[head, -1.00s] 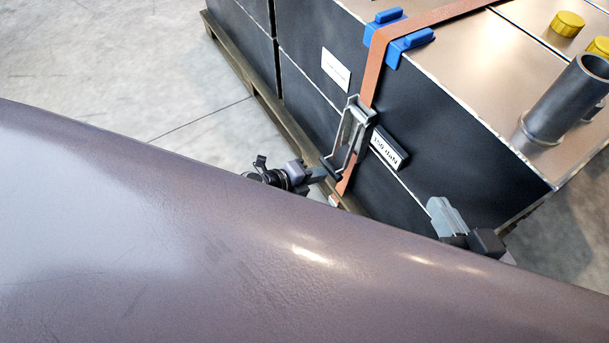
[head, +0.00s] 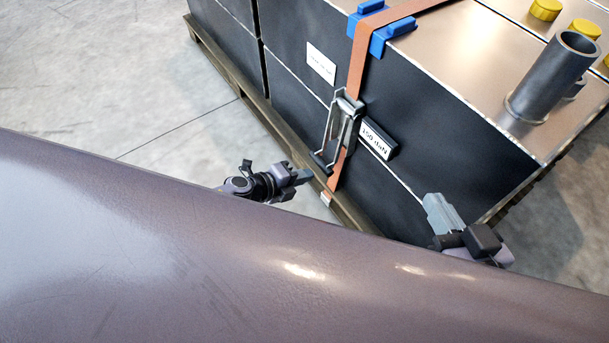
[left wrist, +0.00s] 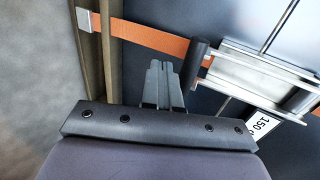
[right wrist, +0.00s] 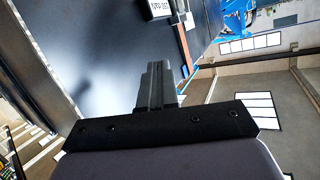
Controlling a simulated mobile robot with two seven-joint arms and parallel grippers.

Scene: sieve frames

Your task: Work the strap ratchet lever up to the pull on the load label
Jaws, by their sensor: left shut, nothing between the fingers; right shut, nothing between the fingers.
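The metal ratchet lever (head: 332,125) with its dark grip bar (head: 320,163) hangs downward on an orange strap (head: 358,62) on the crate's dark side. In the left wrist view the grip bar (left wrist: 198,62) is right beside my fingers. A dark box (head: 378,141) beside the ratchet reads 150 daN. A white label (head: 321,63) with print too small to read is further up the side. My left gripper (head: 305,176) is shut and empty, close to the grip bar; contact is unclear. My right gripper (head: 437,212) is shut and empty near the crate's lower right side.
Blue corner protectors (head: 391,37) sit under the strap at the top edge. A grey pipe (head: 552,80) and yellow caps (head: 584,30) are on the crate top. The crate stands on a wooden pallet (head: 232,76). My own purple-grey body covers the lower picture. The floor at left is clear.

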